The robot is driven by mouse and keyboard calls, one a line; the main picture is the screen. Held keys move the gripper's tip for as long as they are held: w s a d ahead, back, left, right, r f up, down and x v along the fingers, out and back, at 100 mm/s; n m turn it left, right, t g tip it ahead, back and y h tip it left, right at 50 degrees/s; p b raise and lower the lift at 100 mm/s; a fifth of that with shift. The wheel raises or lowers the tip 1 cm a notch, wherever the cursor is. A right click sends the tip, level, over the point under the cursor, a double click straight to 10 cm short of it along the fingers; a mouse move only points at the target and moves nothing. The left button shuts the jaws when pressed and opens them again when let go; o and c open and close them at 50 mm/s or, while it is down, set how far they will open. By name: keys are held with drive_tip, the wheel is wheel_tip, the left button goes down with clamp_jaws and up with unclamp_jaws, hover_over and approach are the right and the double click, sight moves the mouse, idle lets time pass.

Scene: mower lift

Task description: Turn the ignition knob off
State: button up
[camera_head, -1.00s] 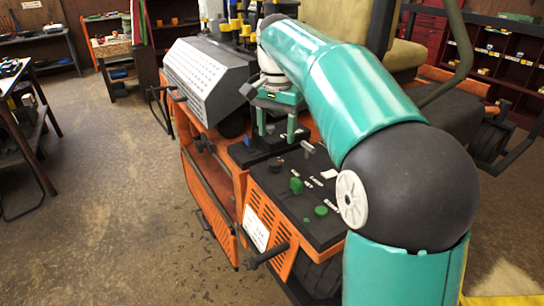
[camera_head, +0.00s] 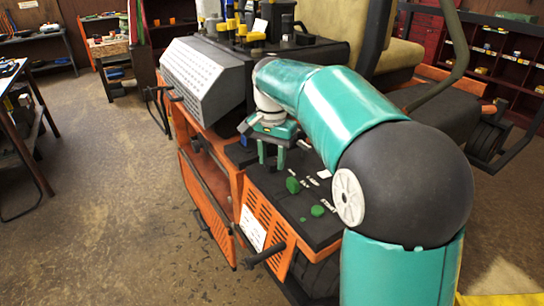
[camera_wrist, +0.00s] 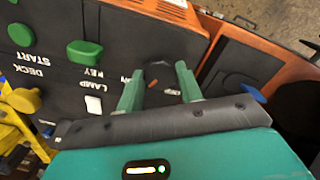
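A dark round knob (camera_wrist: 158,72) with a small red mark beside it shows in the wrist view on the mower's black control panel (camera_head: 283,205). A partly hidden label is beside it; I cannot read it fully. My gripper (camera_wrist: 158,82) is open, its two green fingers on either side of the knob in the picture. I cannot tell whether they touch it. In the head view my gripper (camera_head: 272,160) points down at the panel's far end, and the knob is not clearly seen there. A green knob (camera_wrist: 84,52) sits near the word KEY.
A white switch (camera_wrist: 94,104) sits near LAMP, and another green knob (camera_wrist: 21,35) near START. A yellow knob (camera_wrist: 22,100) is at the wrist view's left. The perforated grey cover (camera_head: 205,75) and yellow-capped levers (camera_head: 240,30) stand beyond my gripper. A seat (camera_head: 335,35) is behind.

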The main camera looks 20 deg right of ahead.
sight(272, 161)
drive_tip(key=shift+c, duration=0.6)
drive_tip(key=shift+n, duration=0.3)
drive_tip(key=n, duration=1.1)
drive_tip(key=shift+r+n, duration=0.1)
drive_tip(key=shift+n, duration=0.2)
drive_tip(key=o, duration=1)
wheel_tip(272, 161, up, 14)
drive_tip(key=shift+f, duration=0.15)
